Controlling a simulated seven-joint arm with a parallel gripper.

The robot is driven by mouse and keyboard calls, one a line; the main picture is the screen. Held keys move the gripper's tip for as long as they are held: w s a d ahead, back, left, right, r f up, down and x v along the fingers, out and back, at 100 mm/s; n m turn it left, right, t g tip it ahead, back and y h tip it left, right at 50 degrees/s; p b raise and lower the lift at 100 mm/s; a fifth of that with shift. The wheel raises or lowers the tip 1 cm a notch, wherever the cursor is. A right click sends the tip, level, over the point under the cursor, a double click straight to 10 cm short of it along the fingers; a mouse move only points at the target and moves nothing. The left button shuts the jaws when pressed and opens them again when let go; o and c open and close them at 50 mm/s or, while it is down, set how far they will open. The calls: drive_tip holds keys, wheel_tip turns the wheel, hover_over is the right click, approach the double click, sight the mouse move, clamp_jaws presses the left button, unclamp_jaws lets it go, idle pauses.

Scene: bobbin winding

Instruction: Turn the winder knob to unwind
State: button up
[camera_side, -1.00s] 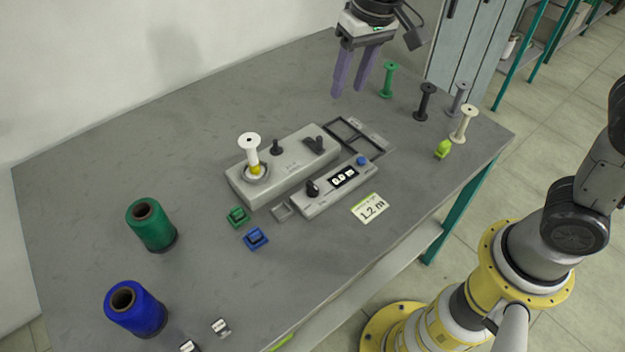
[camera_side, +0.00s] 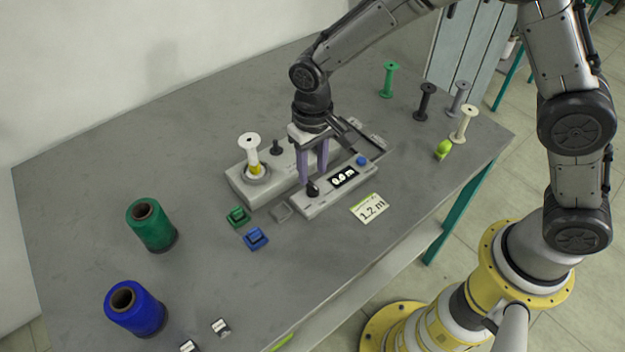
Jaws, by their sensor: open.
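The grey winder (camera_side: 238,182) stands mid-table with a white bobbin (camera_side: 251,150) upright on its spindle, yellow at the bobbin's base. In front of it lies a slim grey counter box (camera_side: 318,203) with a black knob (camera_side: 313,188) at its left end, a small display (camera_side: 344,177) that seems to read 0.0 m, and a blue button (camera_side: 362,160). My gripper (camera_side: 313,174) is open, with its purple fingers pointing down close behind and above the black knob. I cannot tell whether they touch anything. The gripper hides the right part of the winder.
A card reading 1.2 m (camera_side: 370,208) lies before the counter box. Green (camera_side: 237,216) and blue (camera_side: 256,238) clips lie front left. Green (camera_side: 151,225) and blue (camera_side: 136,309) thread cones stand at left. Several bobbins, including a green one (camera_side: 388,79), stand back right beside a lime piece (camera_side: 443,150).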

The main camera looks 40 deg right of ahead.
sight(312, 185)
drive_tip(key=shift+f, duration=2.4)
clamp_jaws()
